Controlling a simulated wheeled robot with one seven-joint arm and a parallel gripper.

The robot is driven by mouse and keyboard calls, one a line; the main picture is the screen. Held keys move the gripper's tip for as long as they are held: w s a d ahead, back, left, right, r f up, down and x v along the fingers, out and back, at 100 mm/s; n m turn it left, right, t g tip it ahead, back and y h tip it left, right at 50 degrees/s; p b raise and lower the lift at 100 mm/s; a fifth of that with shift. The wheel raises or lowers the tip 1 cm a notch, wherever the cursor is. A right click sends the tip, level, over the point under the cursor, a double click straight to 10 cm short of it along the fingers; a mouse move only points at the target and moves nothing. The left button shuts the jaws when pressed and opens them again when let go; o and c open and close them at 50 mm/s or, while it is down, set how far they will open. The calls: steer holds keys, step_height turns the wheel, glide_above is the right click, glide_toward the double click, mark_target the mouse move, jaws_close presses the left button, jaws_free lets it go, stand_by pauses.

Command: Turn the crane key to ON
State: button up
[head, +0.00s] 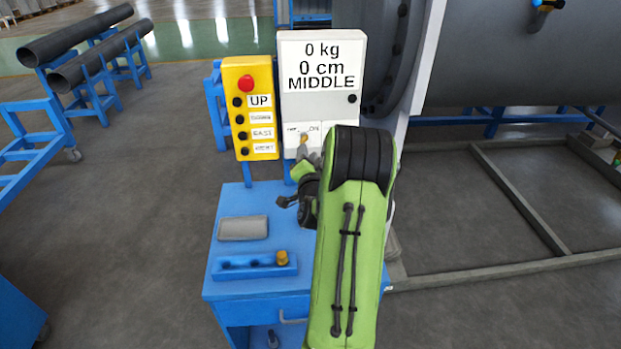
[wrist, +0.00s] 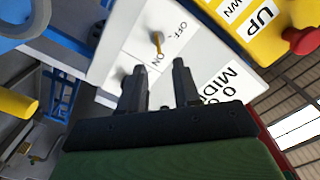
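The crane key (head: 303,140) is a small brass-coloured key on the lower panel of the white control box (head: 300,93), between the OFF and ON labels. In the wrist view the key (wrist: 157,42) sits just beyond my fingertips, with both labels readable. Which label it points to is not clear. My gripper (wrist: 159,78) is open and empty, its two dark fingers spread on either side of the line to the key and apart from it. In the head view my gripper (head: 303,155) is just below the key, partly hidden by my green arm.
A yellow button box (head: 250,110) with a red button stands close left of the white box. A blue cart (head: 225,275) below holds a grey block (head: 243,228) and a blue tray (head: 240,268). A large grey shell (head: 520,55) is behind right.

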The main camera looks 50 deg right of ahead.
steer(key=b+v, duration=0.5)
steer(key=v, duration=0.3)
steer(key=shift+s+a, duration=0.2)
steer(key=shift+s, duration=0.05)
steer(key=shift+f, duration=0.15)
